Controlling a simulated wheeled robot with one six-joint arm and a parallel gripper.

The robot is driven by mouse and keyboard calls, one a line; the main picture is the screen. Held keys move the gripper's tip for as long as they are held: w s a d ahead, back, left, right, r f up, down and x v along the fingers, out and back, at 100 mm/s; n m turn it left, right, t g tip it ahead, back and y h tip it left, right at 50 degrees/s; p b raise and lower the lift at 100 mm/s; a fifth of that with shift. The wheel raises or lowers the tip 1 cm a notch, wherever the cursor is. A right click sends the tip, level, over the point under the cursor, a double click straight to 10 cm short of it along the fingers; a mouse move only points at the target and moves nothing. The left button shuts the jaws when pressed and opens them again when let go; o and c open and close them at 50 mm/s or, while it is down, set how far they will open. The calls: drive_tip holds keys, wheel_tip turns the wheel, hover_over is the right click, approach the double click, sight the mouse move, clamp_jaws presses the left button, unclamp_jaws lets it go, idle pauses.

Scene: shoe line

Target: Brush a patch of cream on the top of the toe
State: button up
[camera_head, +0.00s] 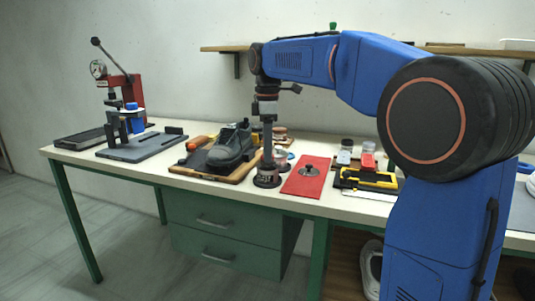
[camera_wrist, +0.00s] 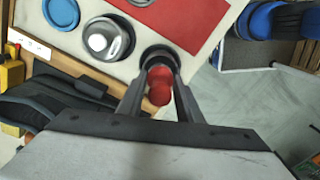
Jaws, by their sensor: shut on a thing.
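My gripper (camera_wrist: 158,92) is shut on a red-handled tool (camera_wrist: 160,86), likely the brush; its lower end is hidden. The handle stands over a dark round holder (camera_wrist: 160,56), and I cannot tell whether it is still inside. In the head view my gripper (camera_head: 267,158) points straight down over this dark holder (camera_head: 267,181), right of the shoe. The dark shoe (camera_head: 230,146) lies on a wood-edged board (camera_head: 187,170), and part of it shows at the left of the wrist view (camera_wrist: 45,97). A round metal container with a pale centre (camera_wrist: 105,39), possibly the cream, stands beside the holder.
A red mat (camera_head: 303,186) with a metal disc (camera_head: 309,170) lies right of the holder. A blue disc (camera_wrist: 61,12) lies beyond the container. Small jars (camera_head: 345,152) and a black-yellow case (camera_head: 366,180) stand farther right. A red press (camera_head: 130,88) stands at the left end.

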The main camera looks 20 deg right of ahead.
drive_tip(key=shift+r, duration=2.65)
